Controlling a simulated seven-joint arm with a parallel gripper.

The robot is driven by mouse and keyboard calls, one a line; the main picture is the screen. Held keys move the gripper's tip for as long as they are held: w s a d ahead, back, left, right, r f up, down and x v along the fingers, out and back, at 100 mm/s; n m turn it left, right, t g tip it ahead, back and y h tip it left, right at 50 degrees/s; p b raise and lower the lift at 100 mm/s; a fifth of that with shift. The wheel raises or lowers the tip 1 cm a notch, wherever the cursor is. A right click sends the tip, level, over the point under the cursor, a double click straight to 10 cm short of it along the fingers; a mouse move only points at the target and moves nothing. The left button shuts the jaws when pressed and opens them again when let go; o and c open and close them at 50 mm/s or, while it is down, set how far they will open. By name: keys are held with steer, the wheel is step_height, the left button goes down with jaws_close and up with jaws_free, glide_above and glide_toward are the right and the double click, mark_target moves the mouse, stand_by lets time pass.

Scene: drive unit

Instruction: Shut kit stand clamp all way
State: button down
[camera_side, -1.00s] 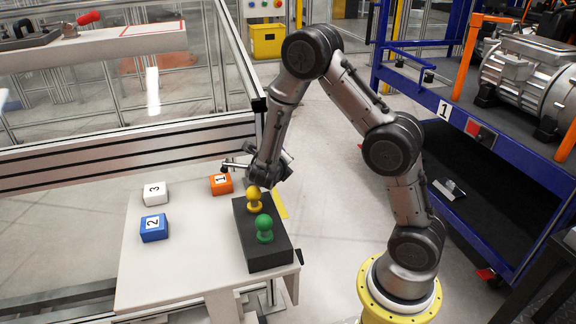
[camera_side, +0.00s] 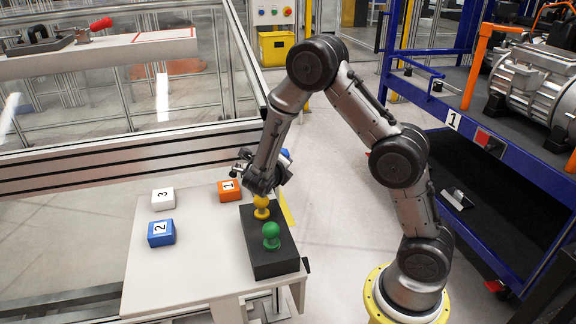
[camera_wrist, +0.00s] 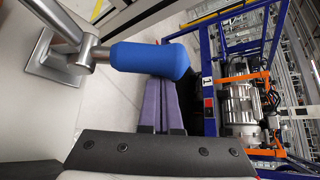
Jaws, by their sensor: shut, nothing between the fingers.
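The kit stand clamp shows in the wrist view as a metal base plate (camera_wrist: 50,62) with a bar and a thick blue handle (camera_wrist: 150,57) reaching right. In the side view, its metal part (camera_side: 243,156) stands at the table's far edge, partly behind my arm, with a bit of blue handle (camera_side: 285,153) showing. My gripper (camera_wrist: 160,82) has its purple fingers together and empty. The handle covers the fingertips in the wrist view; I cannot tell whether they touch it. In the side view my gripper (camera_side: 250,182) is beside the clamp, above the black block's far end.
A black block (camera_side: 275,262) holds a yellow knob (camera_side: 261,208) close below my gripper and a green knob (camera_side: 271,236). Orange (camera_side: 229,191), white (camera_side: 163,199) and blue (camera_side: 161,233) numbered blocks sit left on the white table (camera_side: 165,280). The table's front left is clear.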

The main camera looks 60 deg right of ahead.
steer(key=w+a+r+n+h, duration=0.1)
steer(key=w, duration=0.1)
steer(key=w+a+r+n+g+h, duration=0.1)
steer(key=a+n+h, duration=0.1)
steer(key=shift+w+a+r, duration=0.3)
steer(key=shift+w+r, duration=0.05)
steer(key=shift+w, duration=0.05)
stand_by(0.4)
steer(key=shift+w+a+r, duration=0.1)
steer(key=shift+w+a, duration=0.05)
stand_by(0.3)
steer(key=v, duration=1.3)
steer(key=shift+s+a+f, duration=0.25)
steer(key=shift+s, duration=0.05)
